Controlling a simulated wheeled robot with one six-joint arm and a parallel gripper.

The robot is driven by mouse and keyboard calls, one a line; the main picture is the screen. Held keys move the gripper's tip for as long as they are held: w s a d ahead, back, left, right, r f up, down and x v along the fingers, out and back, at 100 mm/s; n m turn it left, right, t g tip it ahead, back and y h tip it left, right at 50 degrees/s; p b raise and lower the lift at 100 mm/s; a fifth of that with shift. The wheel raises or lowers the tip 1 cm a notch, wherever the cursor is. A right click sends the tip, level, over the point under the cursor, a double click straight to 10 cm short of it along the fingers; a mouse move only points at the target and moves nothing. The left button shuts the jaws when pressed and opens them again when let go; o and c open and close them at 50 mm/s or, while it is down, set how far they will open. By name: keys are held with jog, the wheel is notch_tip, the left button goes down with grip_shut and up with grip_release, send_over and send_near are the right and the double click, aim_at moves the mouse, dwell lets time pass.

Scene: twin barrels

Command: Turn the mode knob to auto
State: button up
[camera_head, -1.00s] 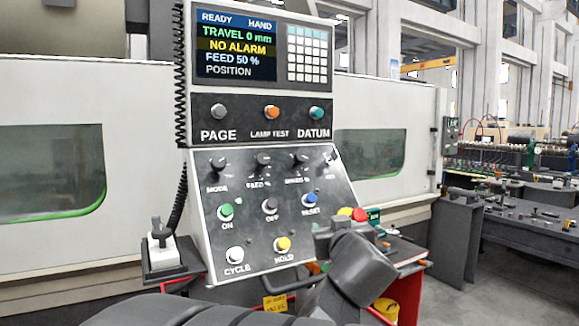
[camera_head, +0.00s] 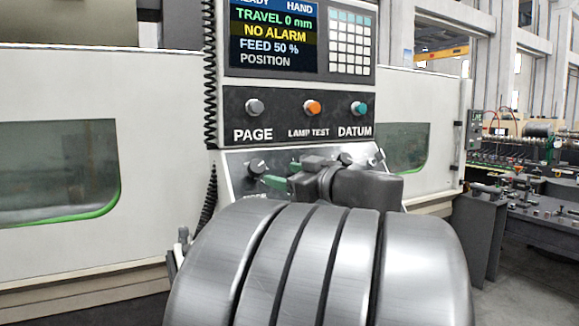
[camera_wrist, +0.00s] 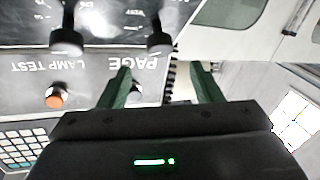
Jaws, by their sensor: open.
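The mode knob (camera_head: 257,166) is a dark round knob at the upper left of the sloped control panel. In the upside-down wrist view, the mode knob (camera_wrist: 160,38) stands beyond and between my fingertips, apart from them. My gripper (camera_head: 272,173) is in front of the panel, just right of the mode knob, with green fingers pointing left. In the wrist view my gripper (camera_wrist: 160,70) is open and empty, one finger on each side. The markings around the knob are too blurred to read. The screen (camera_head: 274,42) shows HAND, partly cut off.
A second dark knob (camera_wrist: 67,38) stands beside the mode knob. The orange lamp test button (camera_head: 313,107), grey page button (camera_head: 254,107) and teal datum button (camera_head: 359,108) sit above. A coiled black cable (camera_head: 210,80) runs down the panel's left edge. My arm hides the lower panel.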

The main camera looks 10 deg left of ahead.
aim_at(261, 169)
jog(key=p+x, duration=0.1)
jog(key=x, duration=0.9)
jog(key=shift+w+a, duration=0.1)
jog(key=shift+a, duration=0.05)
jog(key=c, duration=1)
